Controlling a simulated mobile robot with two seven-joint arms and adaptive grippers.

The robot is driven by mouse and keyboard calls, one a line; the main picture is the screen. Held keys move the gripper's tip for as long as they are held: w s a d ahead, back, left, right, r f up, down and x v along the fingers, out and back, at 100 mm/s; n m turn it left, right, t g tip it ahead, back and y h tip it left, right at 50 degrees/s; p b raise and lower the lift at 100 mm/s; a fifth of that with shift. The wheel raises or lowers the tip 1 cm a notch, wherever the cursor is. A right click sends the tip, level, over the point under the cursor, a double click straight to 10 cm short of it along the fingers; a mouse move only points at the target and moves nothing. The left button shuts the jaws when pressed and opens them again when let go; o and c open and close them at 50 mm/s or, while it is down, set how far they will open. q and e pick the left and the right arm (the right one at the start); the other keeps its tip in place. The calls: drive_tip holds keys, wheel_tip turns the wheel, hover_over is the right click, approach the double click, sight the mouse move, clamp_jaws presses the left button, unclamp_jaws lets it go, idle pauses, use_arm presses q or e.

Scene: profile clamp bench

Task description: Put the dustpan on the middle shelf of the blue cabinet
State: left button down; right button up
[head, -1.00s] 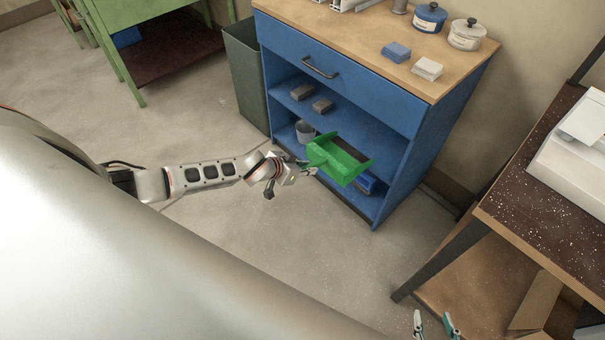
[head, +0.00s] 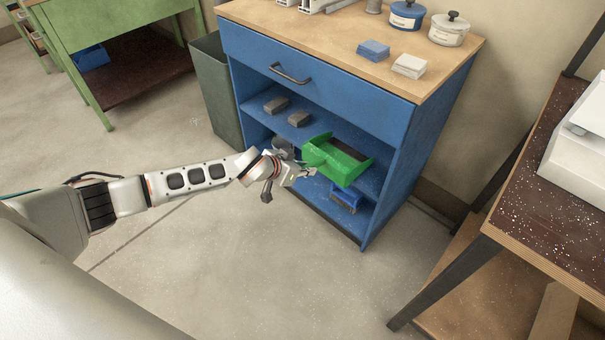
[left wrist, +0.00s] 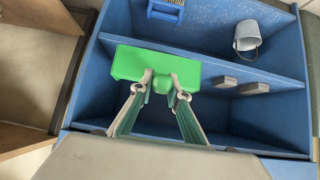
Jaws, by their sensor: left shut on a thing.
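The green dustpan (head: 345,165) is held at the open front of the blue cabinet (head: 425,150), overlapping the right part of the middle shelf (head: 325,127). I cannot tell whether any of it is inside. My left gripper (head: 308,172) is shut on the dustpan's handle. In the left wrist view, the fingers (left wrist: 166,80) close around the handle, and the dustpan (left wrist: 125,63) covers part of the shelf edge. Two grey blocks (head: 275,103) (head: 299,119) lie on the shelf's left part. My right gripper is out of view.
A blue object (head: 347,197) sits on the bottom shelf, as does a grey bucket (left wrist: 247,37). The drawer (head: 340,85) above is closed. A dark bin (head: 215,90) stands left of the cabinet, and a speckled table (head: 520,200) stands to the right.

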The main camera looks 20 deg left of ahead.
sight(320, 160)
use_arm(q)
drive_tip(key=shift+w+d+f+b, duration=0.2)
drive_tip(key=shift+w+f+b, duration=0.2)
drive_tip(key=shift+f, duration=0.15)
drive_tip(key=shift+w+d+b, duration=0.25)
drive_tip(key=shift+w+b, duration=0.3)
drive_tip(key=shift+w, duration=0.05)
drive_tip(key=shift+w+d+b, duration=0.2)
drive_tip(key=shift+w+b, duration=0.35)
drive_tip(key=w, duration=0.1)
drive_tip(key=w+d+b, duration=0.1)
drive_tip(key=shift+w+r, duration=0.2)
drive_tip(key=shift+w, duration=0.1)
drive_tip(key=b+x, duration=0.2)
drive_tip(key=x, duration=0.2)
drive_tip(key=shift+w, duration=0.15)
drive_tip(key=shift+b+x, duration=0.35)
drive_tip(key=shift+x, duration=0.5)
drive_tip(key=shift+w+r, duration=0.1)
drive_tip(key=shift+w, duration=0.15)
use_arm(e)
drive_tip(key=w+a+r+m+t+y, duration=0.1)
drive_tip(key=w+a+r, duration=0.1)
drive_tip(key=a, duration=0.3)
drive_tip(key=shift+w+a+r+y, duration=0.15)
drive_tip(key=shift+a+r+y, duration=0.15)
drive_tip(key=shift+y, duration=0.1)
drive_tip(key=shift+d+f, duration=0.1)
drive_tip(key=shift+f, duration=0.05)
